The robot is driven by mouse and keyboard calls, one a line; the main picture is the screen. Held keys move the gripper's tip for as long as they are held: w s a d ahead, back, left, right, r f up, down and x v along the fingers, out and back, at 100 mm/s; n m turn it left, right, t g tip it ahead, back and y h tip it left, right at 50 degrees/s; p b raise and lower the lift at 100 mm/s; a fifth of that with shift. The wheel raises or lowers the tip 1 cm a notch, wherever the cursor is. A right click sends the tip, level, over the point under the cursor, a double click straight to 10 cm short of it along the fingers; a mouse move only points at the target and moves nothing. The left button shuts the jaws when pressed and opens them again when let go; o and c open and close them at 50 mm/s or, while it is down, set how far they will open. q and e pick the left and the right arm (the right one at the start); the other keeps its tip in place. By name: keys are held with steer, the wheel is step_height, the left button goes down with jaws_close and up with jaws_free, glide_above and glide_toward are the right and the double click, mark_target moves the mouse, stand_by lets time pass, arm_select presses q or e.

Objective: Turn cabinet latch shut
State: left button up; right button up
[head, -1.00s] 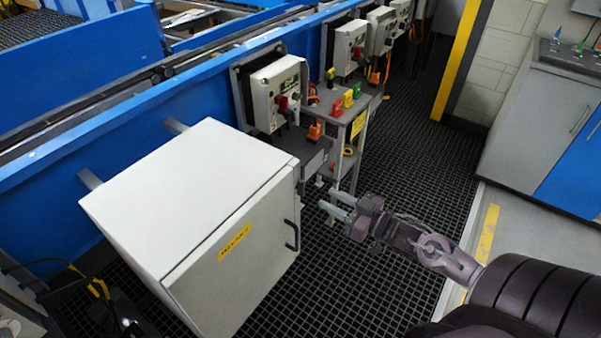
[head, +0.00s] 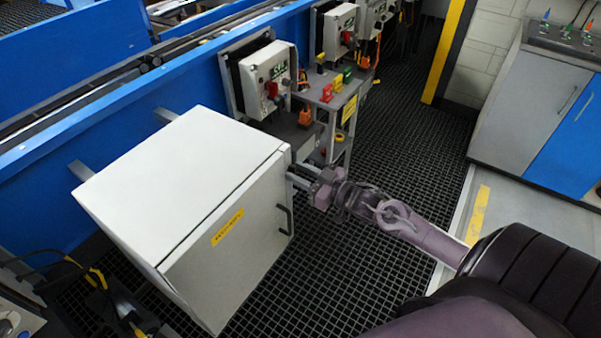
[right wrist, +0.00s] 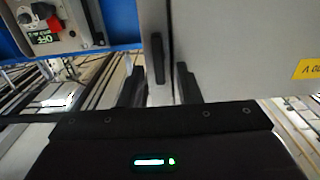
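A pale grey cabinet (head: 180,170) stands at the centre left of the head view, its door facing front right with a yellow label (head: 227,227). A dark upright handle (head: 285,220) is at the door's right edge; I see no separate latch clearly. My right gripper (head: 296,178) is at the cabinet's upper right edge, above the handle. In the right wrist view, its two dark fingers (right wrist: 160,80) are apart. A dark bar (right wrist: 157,58), apparently the handle, lines up with the gap, beside the door edge. Contact cannot be told. My left gripper is not in view.
A control box (head: 265,78) with a red switch is on the blue conveyor side (head: 195,85) behind the cabinet. A grey stand (head: 335,100) with small coloured parts is beyond my gripper. The dark grid floor (head: 370,260) to the right is clear.

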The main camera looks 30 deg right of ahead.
jaws_close()
steer(key=shift+n, duration=0.4)
steer(key=n, duration=0.2)
steer(key=shift+s+a+n, duration=0.1)
steer(key=shift+a+n, duration=0.1)
steer(key=shift+n, duration=0.2)
steer(key=n, duration=0.4)
steer(key=f+n+b, duration=0.1)
steer(key=n, duration=0.9)
steer(key=shift+s+a+f+b, duration=0.2)
steer(key=shift+a+b, duration=0.1)
steer(key=shift+a, duration=0.1)
steer(key=shift+n, duration=0.3)
steer(key=shift+o, duration=0.4)
jaws_free()
